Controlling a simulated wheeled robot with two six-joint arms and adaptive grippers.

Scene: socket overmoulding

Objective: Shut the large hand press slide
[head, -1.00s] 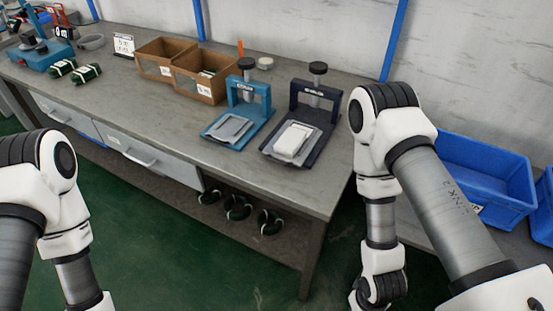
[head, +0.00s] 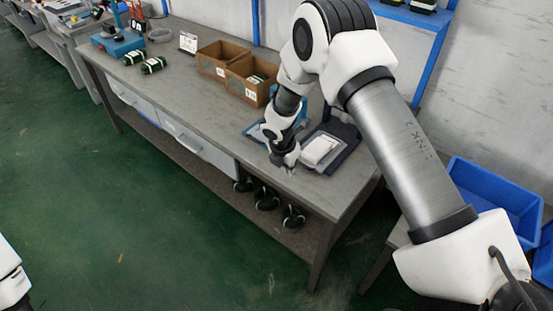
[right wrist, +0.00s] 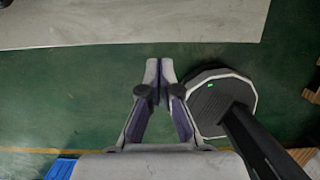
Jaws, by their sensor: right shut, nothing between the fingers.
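The large hand press (head: 345,130) is the dark one near the right end of the bench, its upper part largely hidden by my right arm. Its slide lies out in front of the frame with a white block (head: 319,149) on it. A smaller blue press (head: 257,131) stands to its left, mostly behind my arm. My right gripper (head: 287,166) points down near the bench's front edge, left of the white block and apart from it. In the right wrist view its fingers (right wrist: 159,72) are together and empty. My left gripper is out of view.
Several dark parts (head: 266,199) lie on the lower shelf. A blue bin (head: 495,198) is at the right. The floor in front is clear.

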